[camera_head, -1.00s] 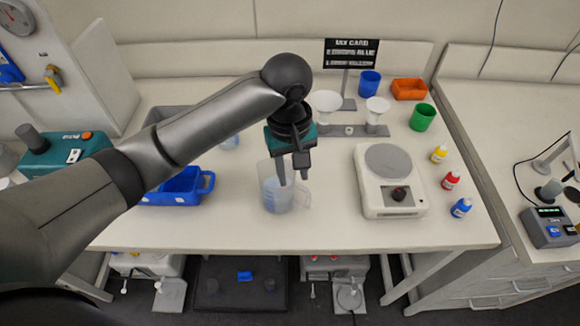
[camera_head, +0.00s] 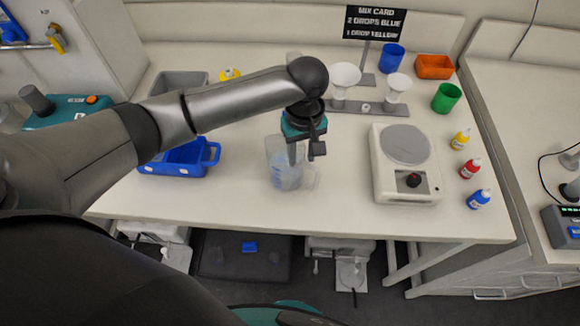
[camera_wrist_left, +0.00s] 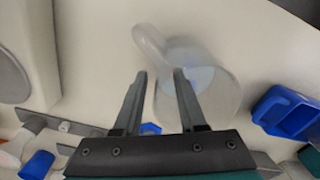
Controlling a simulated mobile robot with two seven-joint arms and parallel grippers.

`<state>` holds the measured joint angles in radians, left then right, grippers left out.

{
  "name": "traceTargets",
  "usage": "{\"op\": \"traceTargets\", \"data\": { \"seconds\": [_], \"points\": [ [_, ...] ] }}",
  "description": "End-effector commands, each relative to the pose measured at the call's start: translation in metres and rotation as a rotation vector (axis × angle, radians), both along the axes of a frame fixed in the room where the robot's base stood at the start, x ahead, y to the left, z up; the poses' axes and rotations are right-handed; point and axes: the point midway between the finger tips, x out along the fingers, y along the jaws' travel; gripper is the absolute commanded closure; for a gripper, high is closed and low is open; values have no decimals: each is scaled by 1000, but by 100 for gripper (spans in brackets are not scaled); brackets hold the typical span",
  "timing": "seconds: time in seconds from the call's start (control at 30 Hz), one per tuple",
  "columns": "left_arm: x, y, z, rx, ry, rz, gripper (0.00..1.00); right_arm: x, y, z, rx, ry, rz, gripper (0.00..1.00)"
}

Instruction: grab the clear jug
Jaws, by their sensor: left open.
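The clear jug (camera_head: 283,172) stands upright on the white table, with bluish contents or markings low in it and its handle on the right side. It also shows in the left wrist view (camera_wrist_left: 212,95), with its handle (camera_wrist_left: 150,45) pointing up and left. My left gripper (camera_head: 304,160) is above the jug at its right, handle side. In the left wrist view its two fingers (camera_wrist_left: 158,90) are apart with nothing gripped, and the right finger overlaps the jug's body. I cannot tell whether a finger touches the jug. My right gripper is not in view.
A white scale (camera_head: 402,165) stands right of the jug. A blue bin (camera_head: 178,160) is to the left. Funnels on a rack (camera_head: 365,107) and the mix card sign (camera_head: 375,24) stand behind. Small dropper bottles (camera_head: 470,168) line the right edge. The table's front is clear.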

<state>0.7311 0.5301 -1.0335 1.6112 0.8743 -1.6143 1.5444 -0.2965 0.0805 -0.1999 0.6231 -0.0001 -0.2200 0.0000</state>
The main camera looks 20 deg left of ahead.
Motion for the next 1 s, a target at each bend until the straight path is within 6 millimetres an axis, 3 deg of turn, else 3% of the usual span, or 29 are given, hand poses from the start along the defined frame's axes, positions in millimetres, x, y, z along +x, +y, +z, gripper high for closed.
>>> {"op": "traceTargets", "data": {
  "seconds": [0.3, 0.6, 0.93, 1.0],
  "points": [
    [3, -2, -44, 2, 1, -1, 60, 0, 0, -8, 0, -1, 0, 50],
    [3, -2, -47, 1, 0, -1, 61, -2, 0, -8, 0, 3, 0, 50],
    [3, -2, -47, 1, 0, -1, 98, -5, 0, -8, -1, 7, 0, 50],
    [3, -2, -47, 1, 0, -1, 100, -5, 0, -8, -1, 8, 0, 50]
  ]
}}
